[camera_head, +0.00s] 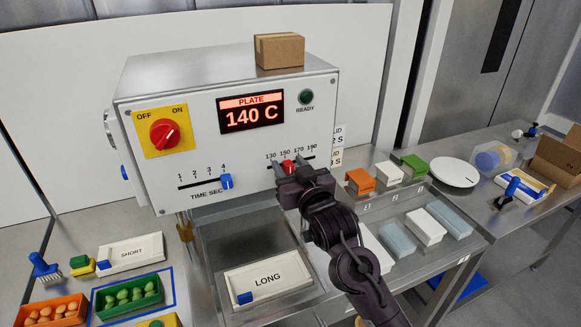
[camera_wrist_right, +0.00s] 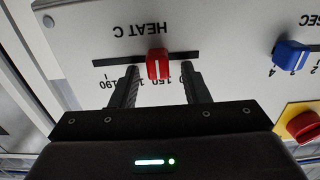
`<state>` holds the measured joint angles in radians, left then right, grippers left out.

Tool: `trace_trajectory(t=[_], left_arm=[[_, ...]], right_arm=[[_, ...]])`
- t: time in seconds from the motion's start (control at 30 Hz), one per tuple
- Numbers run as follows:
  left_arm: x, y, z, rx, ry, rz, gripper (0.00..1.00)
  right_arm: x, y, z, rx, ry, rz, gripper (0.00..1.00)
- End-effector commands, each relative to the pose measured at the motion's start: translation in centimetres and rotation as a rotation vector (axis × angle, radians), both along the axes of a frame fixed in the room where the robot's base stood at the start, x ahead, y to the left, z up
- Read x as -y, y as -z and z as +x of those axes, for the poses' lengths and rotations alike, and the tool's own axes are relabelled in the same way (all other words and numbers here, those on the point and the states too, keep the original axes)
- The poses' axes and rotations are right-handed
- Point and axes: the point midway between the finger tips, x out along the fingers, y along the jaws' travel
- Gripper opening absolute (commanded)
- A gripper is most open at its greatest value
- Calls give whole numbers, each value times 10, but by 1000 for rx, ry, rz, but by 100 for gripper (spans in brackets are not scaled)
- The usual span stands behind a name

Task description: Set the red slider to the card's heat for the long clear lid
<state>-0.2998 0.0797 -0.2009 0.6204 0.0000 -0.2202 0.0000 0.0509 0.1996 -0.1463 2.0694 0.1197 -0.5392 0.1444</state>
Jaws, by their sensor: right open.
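The red slider (camera_head: 288,167) sits in the heat slot on the machine's front, near the 150 mark; its exact setting is hard to read. In the right wrist view the red slider (camera_wrist_right: 157,63) stands between the two fingers of my right gripper (camera_wrist_right: 160,88). My right gripper (camera_head: 300,180) is open, with a gap visible on both sides of the slider. The display (camera_head: 251,112) reads PLATE 140 C. A card (camera_head: 337,138) with LID lettering stands behind the machine's right side, mostly hidden; its heat value cannot be read. My left gripper is out of view.
A blue time slider (camera_head: 227,181) sits near 4, and a red knob (camera_head: 164,134) is on the yellow plate. A LONG tray (camera_head: 268,280) lies below the machine. Orange, white, green and pale clear blocks stand to the right. A cardboard box (camera_head: 279,50) is on top.

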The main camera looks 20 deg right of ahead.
Motion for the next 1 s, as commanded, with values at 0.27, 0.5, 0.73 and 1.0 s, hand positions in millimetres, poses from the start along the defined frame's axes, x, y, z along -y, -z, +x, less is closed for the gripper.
trace_trajectory(t=[0.27, 0.5, 0.73, 1.0], left_arm=[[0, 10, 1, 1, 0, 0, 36], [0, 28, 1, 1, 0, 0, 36], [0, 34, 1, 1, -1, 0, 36], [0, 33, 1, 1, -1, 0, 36]], right_arm=[[0, 3, -16, 1, 0, 0, 42], [2, 4, -56, 0, 0, 0, 42], [3, 2, -77, 0, 0, 0, 42], [3, 0, -78, 0, 0, 0, 42]])
